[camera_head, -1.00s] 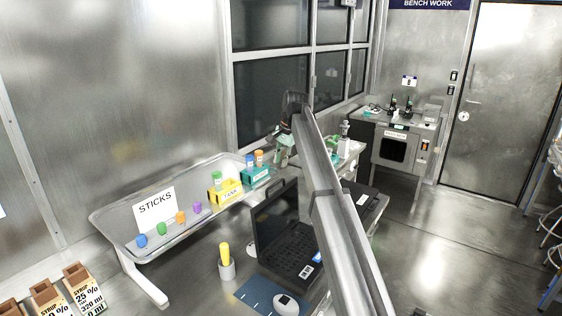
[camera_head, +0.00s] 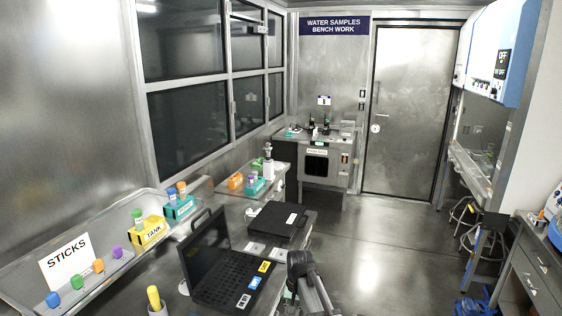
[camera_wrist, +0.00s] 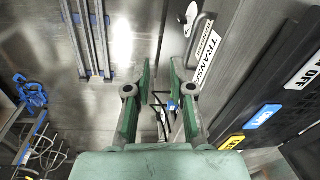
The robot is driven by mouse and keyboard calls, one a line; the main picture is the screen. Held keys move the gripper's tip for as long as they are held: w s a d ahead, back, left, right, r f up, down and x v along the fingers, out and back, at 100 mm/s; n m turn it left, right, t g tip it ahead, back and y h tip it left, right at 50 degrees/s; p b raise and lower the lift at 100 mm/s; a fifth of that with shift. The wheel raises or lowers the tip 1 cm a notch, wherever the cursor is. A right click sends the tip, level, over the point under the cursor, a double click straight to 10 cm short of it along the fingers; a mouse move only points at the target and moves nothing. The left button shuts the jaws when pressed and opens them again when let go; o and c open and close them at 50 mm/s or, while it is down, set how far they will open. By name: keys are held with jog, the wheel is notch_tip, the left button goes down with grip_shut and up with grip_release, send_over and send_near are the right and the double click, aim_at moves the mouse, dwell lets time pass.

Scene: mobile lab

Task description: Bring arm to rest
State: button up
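My arm (camera_head: 308,282) shows at the bottom middle of the head view, low beside the bench and to the right of the laptop. In the wrist view my gripper (camera_wrist: 160,88) has its two green fingers apart with nothing between them. The open laptop (camera_head: 228,275) is on the bench, and part of its dark surface shows at the right of the wrist view. My gripper's fingertips are not clearly visible in the head view.
A black case (camera_head: 280,222) lies on the bench behind the laptop. A yellow tank box (camera_head: 149,231) and teal rack (camera_head: 180,207) stand at left. The floor (camera_head: 385,255) right of the bench is clear. Stools (camera_head: 468,215) stand at far right.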

jog(key=s+d+f+n, duration=0.1)
jog(key=s+d+f, duration=0.3)
jog(key=s, duration=0.4)
jog(key=s+d+f+g+h, duration=0.1)
jog(key=s+d+f, duration=0.35)
jog(key=s, duration=0.35)
jog(key=s+d+f+n, duration=0.1)
jog(key=s+d+f, duration=0.2)
jog(key=s+d, duration=0.3)
jog(key=s+f+g, duration=0.2)
jog(key=s+f, duration=0.4)
jog(key=s, duration=0.3)
jog(key=s+a+f+g+b, duration=0.1)
jog(key=s+f+g, duration=0.1)
jog(key=s+f, duration=0.4)
jog(key=s+f+g, duration=0.2)
jog(key=s+f, duration=0.5)
jog(key=s, duration=0.7)
jog(key=shift+s+a+g, duration=0.2)
jog(key=shift+g, duration=0.1)
grip_shut()
